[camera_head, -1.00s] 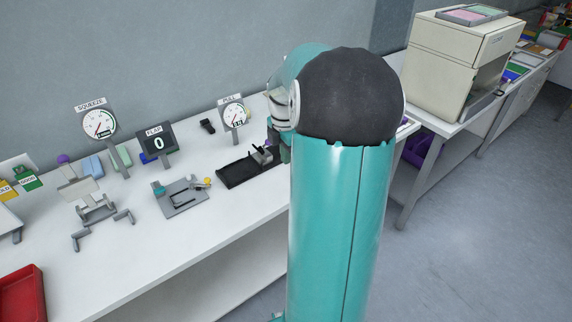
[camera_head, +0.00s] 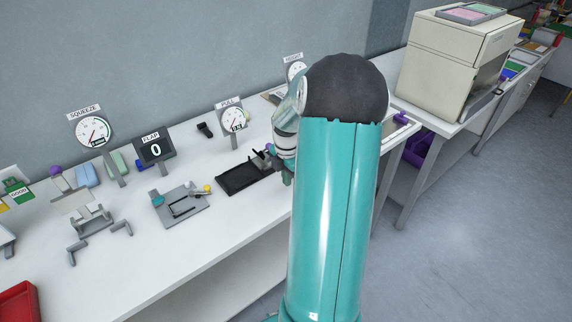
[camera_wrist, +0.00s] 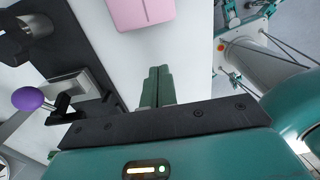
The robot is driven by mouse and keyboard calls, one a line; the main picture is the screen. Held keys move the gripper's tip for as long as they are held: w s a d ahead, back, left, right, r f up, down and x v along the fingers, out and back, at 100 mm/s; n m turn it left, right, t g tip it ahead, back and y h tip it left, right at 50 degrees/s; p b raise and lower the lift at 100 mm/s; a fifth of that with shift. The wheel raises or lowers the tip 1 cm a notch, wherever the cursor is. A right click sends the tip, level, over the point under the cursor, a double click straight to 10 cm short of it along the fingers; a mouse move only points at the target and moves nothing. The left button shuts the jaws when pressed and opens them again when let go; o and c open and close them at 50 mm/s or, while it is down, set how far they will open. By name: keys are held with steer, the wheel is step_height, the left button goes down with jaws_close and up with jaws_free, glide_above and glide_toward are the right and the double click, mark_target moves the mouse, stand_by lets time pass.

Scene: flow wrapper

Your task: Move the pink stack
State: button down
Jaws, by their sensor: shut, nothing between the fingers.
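A pink block with rounded edges (camera_wrist: 142,12), which looks like the pink stack, lies on the white surface at the top of the wrist view, cut off by the frame edge. My gripper (camera_wrist: 158,72) points towards it with its two green fingers together and nothing between them. There is a gap of white surface between the fingertips and the pink block. In the head view my arm hides the pink block and most of my gripper.
Left of my fingers in the wrist view are a dark fixture with a metal block (camera_wrist: 75,88) and a purple knob (camera_wrist: 27,98). The head view shows a black tray (camera_head: 232,182), a grey fixture (camera_head: 178,208), a squeeze gauge (camera_head: 92,130) and a beige machine (camera_head: 440,70).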

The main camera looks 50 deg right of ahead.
steer(key=d, duration=0.2)
steer(key=d+f, duration=0.1)
steer(key=shift+s+d, duration=0.25)
steer(key=shift+s, duration=0.1)
steer(key=shift+d, duration=0.15)
steer(key=shift+d, duration=0.1)
